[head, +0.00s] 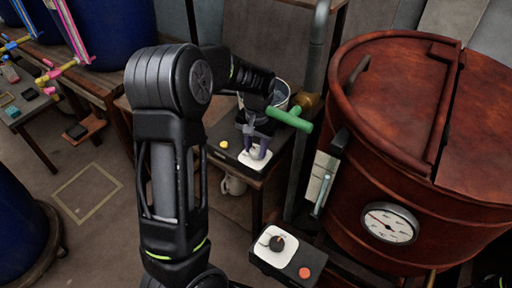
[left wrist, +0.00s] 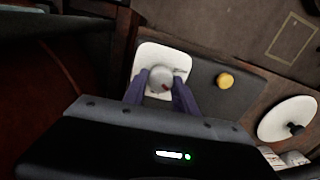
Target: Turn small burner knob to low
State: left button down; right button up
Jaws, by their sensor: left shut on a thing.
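In the head view the white plate (head: 256,161) sits on a dark control box, and the knob itself is mostly hidden by the fingers. My left gripper (head: 258,150) reaches down over the plate. In the left wrist view its purple fingers (left wrist: 159,88) are on both sides of the knob and shut on it. My right gripper is not in view.
A yellow button (head: 224,144) is on the same box. A large red-brown vat (head: 400,130) with a gauge (head: 390,223) is at right. A second knob (head: 277,243) with a red button is in front.

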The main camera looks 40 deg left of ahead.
aim_at(257, 149)
pick_arm(q)
jog(key=c, duration=1)
grip_release()
notch_tip(257, 149, up, 8)
jog(key=shift+d+f, duration=0.1)
